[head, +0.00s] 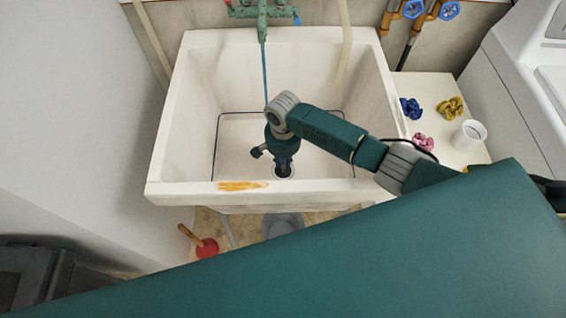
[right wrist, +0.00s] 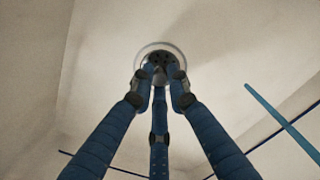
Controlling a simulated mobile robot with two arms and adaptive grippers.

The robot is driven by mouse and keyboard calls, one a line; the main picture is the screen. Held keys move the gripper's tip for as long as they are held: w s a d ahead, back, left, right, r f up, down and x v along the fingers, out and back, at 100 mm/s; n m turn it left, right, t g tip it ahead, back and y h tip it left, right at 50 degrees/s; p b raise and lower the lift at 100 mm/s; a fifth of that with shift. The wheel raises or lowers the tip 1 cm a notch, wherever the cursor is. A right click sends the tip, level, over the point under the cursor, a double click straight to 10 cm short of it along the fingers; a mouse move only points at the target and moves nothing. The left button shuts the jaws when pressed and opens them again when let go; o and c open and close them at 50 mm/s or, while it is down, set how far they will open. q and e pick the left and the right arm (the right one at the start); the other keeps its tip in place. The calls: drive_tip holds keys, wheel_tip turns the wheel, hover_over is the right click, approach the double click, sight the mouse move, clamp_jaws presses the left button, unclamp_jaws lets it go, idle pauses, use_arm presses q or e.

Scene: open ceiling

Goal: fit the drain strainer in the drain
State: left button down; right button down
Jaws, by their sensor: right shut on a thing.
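The drain (head: 291,174) is a round pale ring in the floor of the white sink (head: 177,150), near its front wall. My right gripper (head: 283,170) reaches down into the sink and covers most of the drain in the head view. In the right wrist view, its three blue fingers (right wrist: 160,80) close on the knob of the drain strainer (right wrist: 160,59). Dark holes of the strainer show inside the drain's pale ring (right wrist: 141,52). I cannot tell whether the strainer sits flush or slightly above the ring. My left gripper is not in view.
A green faucet (head: 262,12) is above the sink's back edge, with a thin blue line (head: 264,70) hanging below it. A side ledge (head: 440,90) holds coloured crumpled cloths and a white cup (head: 469,134). A red plunger (head: 207,248) and grey bucket (head: 281,224) are below.

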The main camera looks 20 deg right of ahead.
drive_tip(key=shift+f, duration=0.1)
drive_tip(key=c, duration=1.6)
unclamp_jaws()
wheel_tip(320, 180, up, 12)
drive_tip(key=shift+r, duration=0.1)
